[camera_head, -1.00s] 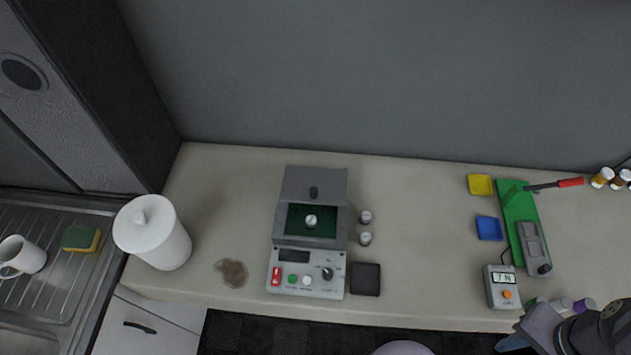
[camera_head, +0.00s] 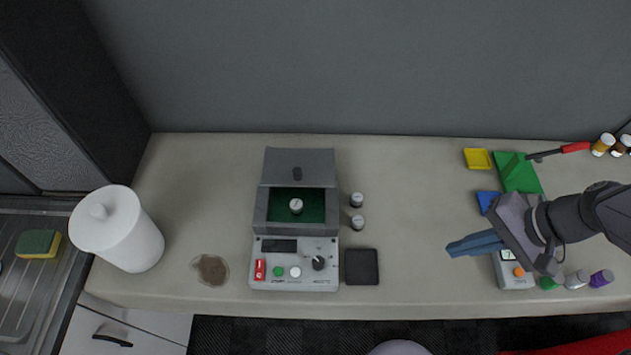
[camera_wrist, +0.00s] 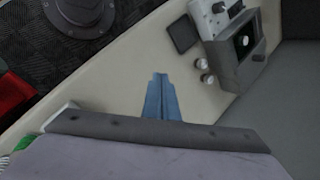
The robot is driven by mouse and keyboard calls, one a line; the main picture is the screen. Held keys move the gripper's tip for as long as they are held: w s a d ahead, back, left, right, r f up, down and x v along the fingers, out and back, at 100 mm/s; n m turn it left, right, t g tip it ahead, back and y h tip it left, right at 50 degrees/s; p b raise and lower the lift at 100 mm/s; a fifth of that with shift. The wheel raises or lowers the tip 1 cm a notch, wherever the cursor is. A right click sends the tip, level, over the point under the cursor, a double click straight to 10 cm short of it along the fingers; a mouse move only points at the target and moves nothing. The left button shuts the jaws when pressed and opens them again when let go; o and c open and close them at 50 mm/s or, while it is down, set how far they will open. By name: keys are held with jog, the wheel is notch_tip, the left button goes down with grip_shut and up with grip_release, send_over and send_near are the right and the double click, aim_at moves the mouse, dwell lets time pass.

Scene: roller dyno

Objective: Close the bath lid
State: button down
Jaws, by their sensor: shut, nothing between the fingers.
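The bath (camera_head: 262,234) is a grey bench device with a dark green well and a front control panel (camera_head: 295,262). Its grey lid (camera_head: 298,166) stands raised at the back, with a dark knob (camera_head: 297,173) on it. A white-capped vial (camera_head: 295,205) sits in the well. The bath also shows at the upper right in the wrist view (camera_wrist: 226,51). My gripper (camera_head: 449,249) has blue fingers, shut and empty, pointing left above the counter, well to the right of the bath. The fingers also show in the wrist view (camera_wrist: 158,78).
Two white-capped vials (camera_head: 357,211) and a dark square tray (camera_head: 361,267) stand just right of the bath. A white canister (camera_head: 118,230) and a brown stain (camera_head: 210,269) are left. Yellow (camera_head: 477,159) and blue trays, a green board (camera_head: 519,174) and a meter (camera_head: 515,278) lie right.

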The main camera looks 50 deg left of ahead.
jog(key=w+a+f+n+g+y+b, duration=0.1)
jog(key=w+a+f+y+b, duration=0.1)
jog(key=a+b, duration=0.35)
jog(key=w+a+f+n+g+y+b, duration=0.1)
jog(key=a+f+g+y+b, duration=0.15)
jog(key=a, duration=0.65)
jog(key=n+g+y+b, duration=0.4)
jog(key=y+b, duration=0.1)
jog(key=b, duration=0.3)
send_near(315, 173)
jog(key=shift+t, duration=0.25)
jog(key=w+r, duration=0.1)
jog(key=w+a+r, duration=0.1)
jog(key=w, duration=0.1)
jog(key=shift+w+a+r, duration=0.15)
jog(key=shift+w+r, duration=0.05)
jog(key=shift+w, duration=0.1)
jog(key=shift+a, duration=0.1)
